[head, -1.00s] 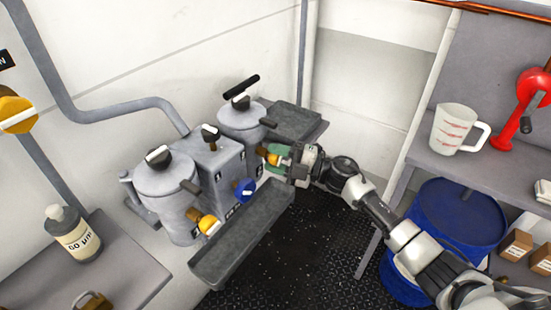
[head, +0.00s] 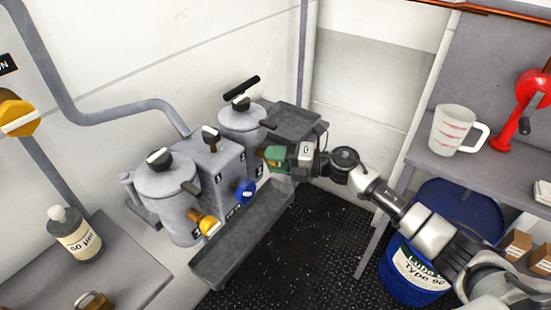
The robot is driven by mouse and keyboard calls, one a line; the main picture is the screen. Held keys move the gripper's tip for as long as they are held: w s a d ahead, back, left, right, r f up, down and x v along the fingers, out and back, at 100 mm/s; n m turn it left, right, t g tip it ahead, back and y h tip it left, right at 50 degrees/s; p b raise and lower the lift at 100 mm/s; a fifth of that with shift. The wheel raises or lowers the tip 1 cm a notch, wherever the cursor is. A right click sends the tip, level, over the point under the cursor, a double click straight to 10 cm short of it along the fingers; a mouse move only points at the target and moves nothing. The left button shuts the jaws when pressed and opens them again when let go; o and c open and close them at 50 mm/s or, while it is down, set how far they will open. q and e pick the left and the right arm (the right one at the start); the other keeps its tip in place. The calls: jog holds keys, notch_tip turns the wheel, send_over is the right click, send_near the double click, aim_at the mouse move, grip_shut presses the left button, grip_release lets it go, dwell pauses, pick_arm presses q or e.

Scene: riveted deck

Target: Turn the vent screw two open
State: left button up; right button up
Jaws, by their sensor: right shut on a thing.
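Two grey canisters flank a grey block (head: 222,172). The near canister (head: 168,192) has a black-and-white top knob (head: 159,158) and a yellow knob (head: 209,226) low on its side. The far canister (head: 240,121) has a black-and-white top knob (head: 241,102). My right gripper (head: 268,155), with green fingers, is shut at the far canister's lower side, on its yellow knob, which the fingers almost fully hide. I cannot read which part is marked vent screw two. My left gripper is not in view.
A blue knob (head: 244,191) sits low on the block, left of my right gripper. A grey trough (head: 240,243) runs below. A blue drum (head: 460,222) and a shelf with a measuring jug (head: 454,130) stand right. A bottle (head: 76,236) is at left.

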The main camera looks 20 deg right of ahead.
jog(key=shift+f, duration=0.15)
jog(key=o, duration=0.9)
jog(key=b+v, duration=0.1)
jog(key=v, duration=0.9)
jog(key=shift+s+d+b, duration=0.2)
jog(key=shift+d+b, duration=0.15)
jog(key=shift+b, duration=0.05)
